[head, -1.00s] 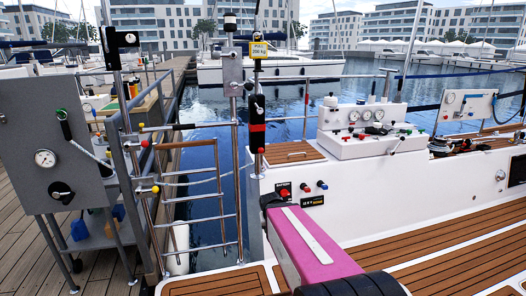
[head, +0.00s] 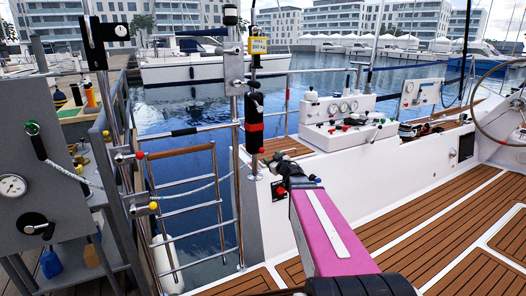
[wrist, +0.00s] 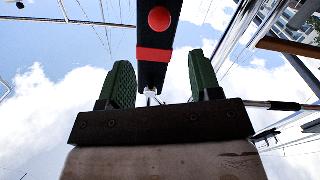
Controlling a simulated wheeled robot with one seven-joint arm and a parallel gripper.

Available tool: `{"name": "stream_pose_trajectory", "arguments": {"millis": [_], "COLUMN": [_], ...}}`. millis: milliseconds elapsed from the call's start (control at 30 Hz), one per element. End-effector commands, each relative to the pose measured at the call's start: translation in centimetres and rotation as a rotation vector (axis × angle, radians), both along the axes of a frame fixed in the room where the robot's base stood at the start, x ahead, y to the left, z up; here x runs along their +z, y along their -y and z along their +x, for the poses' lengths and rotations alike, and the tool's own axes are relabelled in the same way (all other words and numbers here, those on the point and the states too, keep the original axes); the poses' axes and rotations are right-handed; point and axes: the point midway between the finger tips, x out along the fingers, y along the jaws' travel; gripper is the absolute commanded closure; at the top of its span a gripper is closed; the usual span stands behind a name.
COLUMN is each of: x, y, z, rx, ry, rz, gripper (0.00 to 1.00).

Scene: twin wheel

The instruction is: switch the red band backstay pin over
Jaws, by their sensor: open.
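The backstay fitting is a dark upright bar with a red band (head: 254,127), beside the metal post in the head view. In the wrist view its dark body comes down from the top edge, with the red band (wrist: 154,54) and a round red knob (wrist: 159,19) on its face. My gripper (wrist: 162,78) is open, its two green ribbed fingers apart, one to each side of the bar's lower end in the picture. Nothing is clearly held, and I cannot tell whether the fingers touch the bar. In the head view my gripper is a dark shape right of and below the fitting.
A metal boarding ladder (head: 188,205) and a grey gauge panel (head: 28,165) stand to the left. A white instrument console (head: 345,120) is to the right. The teak deck (head: 440,230) is clear at the right.

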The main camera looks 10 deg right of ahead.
Motion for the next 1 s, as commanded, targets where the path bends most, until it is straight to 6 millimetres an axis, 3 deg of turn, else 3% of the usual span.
{"name": "stream_pose_trajectory", "arguments": {"millis": [267, 800, 1000], "x": [0.0, 0.0, 0.1], "y": [-0.6, -3.2, -3.4], "z": [1.7, 9.7, 10.3], "rx": [0.011, 0.009, 0.008], "ry": [0.002, 0.003, 0.002], "rz": [0.0, -0.001, -0.001], "gripper": [0.42, 0.42, 0.42]}}
